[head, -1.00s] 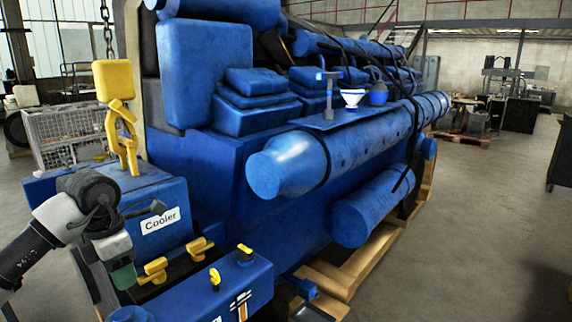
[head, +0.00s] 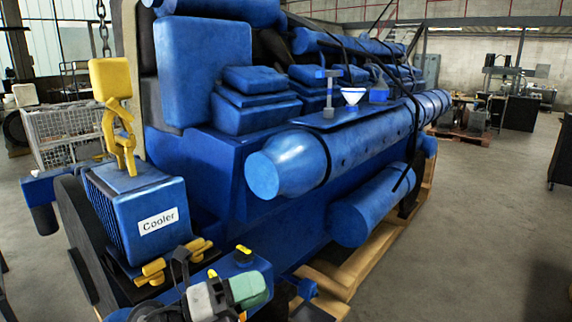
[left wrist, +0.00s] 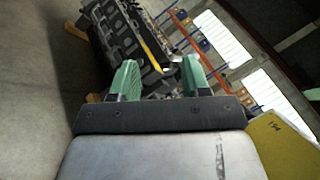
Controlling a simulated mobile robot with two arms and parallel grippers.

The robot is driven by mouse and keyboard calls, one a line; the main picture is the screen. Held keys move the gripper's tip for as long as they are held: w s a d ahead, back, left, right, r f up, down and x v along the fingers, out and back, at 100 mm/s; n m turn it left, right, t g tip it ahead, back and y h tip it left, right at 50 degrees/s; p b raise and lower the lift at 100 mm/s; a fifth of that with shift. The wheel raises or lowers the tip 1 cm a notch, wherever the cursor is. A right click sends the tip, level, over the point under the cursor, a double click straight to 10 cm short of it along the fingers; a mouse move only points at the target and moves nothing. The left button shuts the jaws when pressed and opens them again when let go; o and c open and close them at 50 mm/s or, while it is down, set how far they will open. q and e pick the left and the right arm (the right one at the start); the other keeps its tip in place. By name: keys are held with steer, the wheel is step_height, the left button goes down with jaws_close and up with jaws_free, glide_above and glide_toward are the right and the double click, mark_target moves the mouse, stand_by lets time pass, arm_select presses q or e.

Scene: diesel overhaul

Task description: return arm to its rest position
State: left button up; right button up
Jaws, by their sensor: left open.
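My left gripper (head: 250,290) is low in the head view, in front of the blue box below the cooler. Its green fingertips point to the right. In the left wrist view, the two green fingers (left wrist: 160,76) stand apart with nothing between them. Part of the left arm's wrist is cut off by the bottom edge of the head view. I cannot tell from the head view whether the gripper touches the blue box. My right gripper is not in view.
The large blue engine (head: 215,165) rests on wooden beams (head: 350,272). The cooler (head: 145,215) stands at the left, with a yellow hook (head: 112,85) on a chain above it. The floor at right is clear.

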arm_select(q)
steer(key=a+f+n+t+y, duration=0.5)
steer(key=n+y, duration=0.4)
steer(key=n, duration=0.5)
steer(key=a+f+n+t+y, duration=0.4)
steer(key=a+n+t+y, duration=0.3)
steer(key=n, duration=0.6)
steer(key=s+a+f+n+g+y, duration=0.35)
steer(key=s+f+n+g, duration=0.2)
steer(key=f, duration=0.25)
steer(key=s+f+n+g, duration=0.2)
steer(key=s+f+g, duration=0.3)
steer(key=s, duration=0.4)
steer(key=s+f+n+g, duration=0.2)
steer(key=s+f+g, duration=0.25)
steer(key=s, duration=0.45)
step_height(320, 180, down, 27)
steer(key=s+g, duration=0.1)
steer(key=s+a+f+g, duration=0.1)
steer(key=s+a+f, duration=0.1)
steer(key=s+f, duration=1.3)
steer(key=shift+s+a+f+m, duration=0.3)
steer(key=shift+s+a+m, duration=0.05)
steer(key=shift+s, duration=0.25)
